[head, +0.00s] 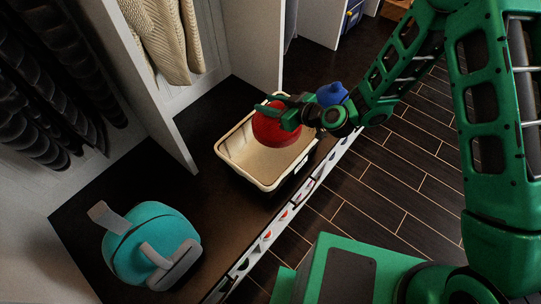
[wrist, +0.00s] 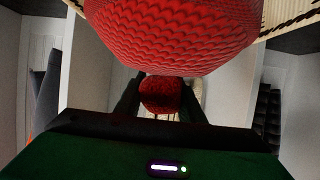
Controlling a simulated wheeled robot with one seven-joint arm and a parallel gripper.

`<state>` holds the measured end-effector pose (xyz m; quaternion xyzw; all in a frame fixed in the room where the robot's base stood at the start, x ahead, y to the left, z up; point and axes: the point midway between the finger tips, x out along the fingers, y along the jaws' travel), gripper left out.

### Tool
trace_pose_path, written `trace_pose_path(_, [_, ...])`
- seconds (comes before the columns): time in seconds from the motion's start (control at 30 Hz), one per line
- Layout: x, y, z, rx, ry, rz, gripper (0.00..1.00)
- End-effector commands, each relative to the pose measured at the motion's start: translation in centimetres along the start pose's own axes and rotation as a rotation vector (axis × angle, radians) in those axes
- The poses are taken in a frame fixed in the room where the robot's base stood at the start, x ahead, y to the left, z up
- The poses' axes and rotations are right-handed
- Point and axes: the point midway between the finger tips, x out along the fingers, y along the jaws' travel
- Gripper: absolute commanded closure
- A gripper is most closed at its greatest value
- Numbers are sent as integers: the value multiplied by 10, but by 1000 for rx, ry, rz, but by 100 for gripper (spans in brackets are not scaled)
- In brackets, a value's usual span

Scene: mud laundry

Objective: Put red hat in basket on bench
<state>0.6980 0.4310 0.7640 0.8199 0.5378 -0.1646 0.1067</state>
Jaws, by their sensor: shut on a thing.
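The red knitted hat (head: 274,129) is in my gripper (head: 291,112), over the cream basket (head: 241,174) on the dark bench. The gripper is shut on it. In the wrist view the hat (wrist: 175,32) fills the top, and a round red part (wrist: 161,94) of it shows between the two dark fingers (wrist: 160,98). The basket's floor is visible in front of the hat and looks empty there; its far part is hidden by the hat and gripper. I cannot tell whether the hat touches the basket.
A teal bag (head: 150,250) with grey straps sits on the bench (head: 115,187) at the lower left. A white upright panel (head: 150,90) stands left of the basket. Dark clothes (head: 40,90) and a beige garment (head: 165,40) hang behind. Wooden floor (head: 400,190) lies to the right.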

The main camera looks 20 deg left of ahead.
Motion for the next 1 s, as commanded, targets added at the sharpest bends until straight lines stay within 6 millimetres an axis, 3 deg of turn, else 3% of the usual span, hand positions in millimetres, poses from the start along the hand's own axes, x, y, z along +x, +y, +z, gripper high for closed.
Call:
trace_pose_path(0.23, [10,-8,21,-8,0,-20,99])
trace_pose_path(0.5, [24,-7,57,-6,-1,-17,99])
trace_pose_path(0.77, [31,-6,74,-7,0,-16,99])
trace_pose_path(1.0, [42,-6,101,-6,-1,-15,99])
